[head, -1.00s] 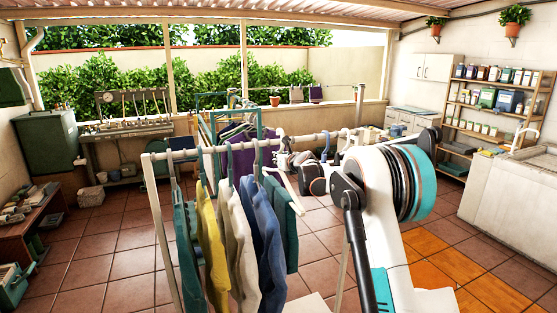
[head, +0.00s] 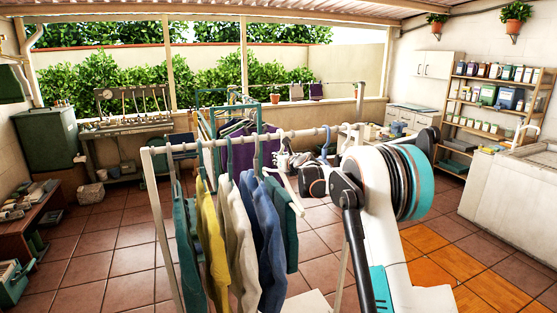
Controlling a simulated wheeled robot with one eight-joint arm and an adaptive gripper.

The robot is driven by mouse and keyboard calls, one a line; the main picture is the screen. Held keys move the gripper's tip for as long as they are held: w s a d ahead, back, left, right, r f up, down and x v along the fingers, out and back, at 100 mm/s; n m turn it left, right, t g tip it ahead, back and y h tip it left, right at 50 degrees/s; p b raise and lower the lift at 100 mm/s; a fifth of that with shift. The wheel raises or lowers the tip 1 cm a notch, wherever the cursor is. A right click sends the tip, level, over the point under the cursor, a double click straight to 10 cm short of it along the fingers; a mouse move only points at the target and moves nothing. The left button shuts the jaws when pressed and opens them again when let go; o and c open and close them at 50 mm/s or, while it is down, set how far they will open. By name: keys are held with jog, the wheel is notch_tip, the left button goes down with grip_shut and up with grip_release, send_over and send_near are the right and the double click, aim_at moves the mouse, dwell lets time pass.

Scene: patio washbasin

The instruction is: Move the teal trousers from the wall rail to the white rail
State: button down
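The white rail (head: 240,140) is the pale frame close in front. Several garments hang on it, with teal trousers (head: 285,217) on a pale hanger (head: 286,186) at the right end of the row. Another teal garment (head: 187,250) hangs at the left end. My gripper (head: 286,160) is just below the bar, close to the right-hand pale hanger. Its fingers are small and partly mixed with the hanger and the clothes behind, so I cannot tell whether they hold anything. A rail (head: 312,84) with small hanging items runs along the back wall.
A teal rack (head: 201,125) with purple and dark clothes stands behind the white rail. A blue hanger hook (head: 326,140) is on the bar right of my gripper. Shelves (head: 497,100) and a white basin (head: 510,195) are at the right. Tiled floor lies open at left.

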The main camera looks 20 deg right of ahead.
jog(key=c, duration=1.5)
grip_release()
jog(key=shift+s+f+b+v, duration=0.1)
jog(key=shift+f+b+v, duration=0.25)
jog(key=shift+v, duration=1.6)
jog(key=shift+s+f+b+v, duration=0.15)
jog(key=shift+f+v, duration=0.4)
jog(key=shift+v, duration=1.4)
jog(key=shift+s+f+b+v, duration=0.15)
jog(key=shift+f+v, duration=0.3)
jog(key=shift+v, duration=1.5)
